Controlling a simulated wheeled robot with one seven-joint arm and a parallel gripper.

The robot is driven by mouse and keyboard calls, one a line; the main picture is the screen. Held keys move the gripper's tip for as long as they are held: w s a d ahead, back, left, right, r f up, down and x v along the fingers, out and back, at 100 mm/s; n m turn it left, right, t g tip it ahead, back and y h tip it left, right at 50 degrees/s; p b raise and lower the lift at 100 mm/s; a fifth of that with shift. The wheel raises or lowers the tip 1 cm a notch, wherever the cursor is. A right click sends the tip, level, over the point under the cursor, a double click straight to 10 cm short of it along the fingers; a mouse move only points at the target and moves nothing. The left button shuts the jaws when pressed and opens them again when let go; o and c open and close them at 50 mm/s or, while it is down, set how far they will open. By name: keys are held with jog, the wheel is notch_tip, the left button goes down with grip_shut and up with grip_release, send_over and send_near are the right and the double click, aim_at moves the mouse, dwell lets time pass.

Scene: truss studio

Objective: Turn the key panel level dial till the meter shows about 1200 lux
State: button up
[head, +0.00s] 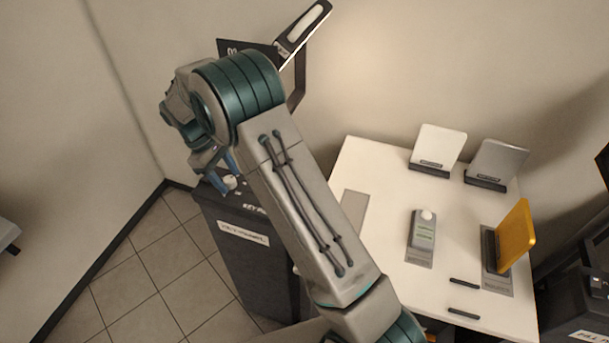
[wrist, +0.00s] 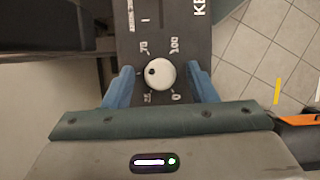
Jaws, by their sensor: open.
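The level dial (wrist: 160,74) is a round white knob with a black dot near its upper left, on a dark panel top with white scale marks. In the head view the dial (head: 230,181) shows small on top of the dark key panel box (head: 238,237), partly hidden by my arm. My gripper (wrist: 161,85) is open, with one blue finger on each side of the dial and a gap to the knob on both sides. The light meter (head: 423,231) is a grey handheld unit with a white dome, lying on the white table.
The white table (head: 375,165) stands to the right, with a white card (head: 438,147), a grey card (head: 496,162) and a yellow panel (head: 515,236) in stands. A second dark box (head: 580,310) stands at the right edge. Tiled floor (head: 150,270) is clear at the left.

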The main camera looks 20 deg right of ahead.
jog(key=n+t, duration=0.1)
jog(key=n, duration=0.3)
jog(key=shift+s+a+h+b, duration=0.1)
jog(key=shift+s+h+b, duration=0.05)
jog(key=shift+h+b, duration=0.2)
jog(key=n+t+b, duration=0.1)
jog(key=n+t, duration=0.1)
jog(key=n, duration=0.3)
jog(key=shift+s, duration=0.15)
jog(key=n+t+b, duration=0.1)
jog(key=n+t, duration=0.1)
jog(key=n, duration=0.3)
jog(key=shift+s, duration=0.1)
jog(key=n+y, duration=0.1)
jog(key=n, duration=0.1)
jog(key=n+t+y, duration=0.1)
jog(key=n, duration=0.2)
jog(key=shift+d+t, duration=0.2)
jog(key=shift+t, duration=0.1)
jog(key=v, duration=1.4)
jog(key=s+d+r+m+y+p, duration=0.1)
jog(key=s+d+r+m, duration=0.1)
jog(key=s+d+m, duration=0.6)
jog(key=s+d+r+m+p, duration=0.2)
jog(key=s+d+m, duration=0.6)
jog(key=m, duration=0.8)
jog(key=shift+s+d+r+y, duration=0.3)
jog(key=shift+s+r+y, duration=0.05)
jog(key=shift+s+r, duration=0.15)
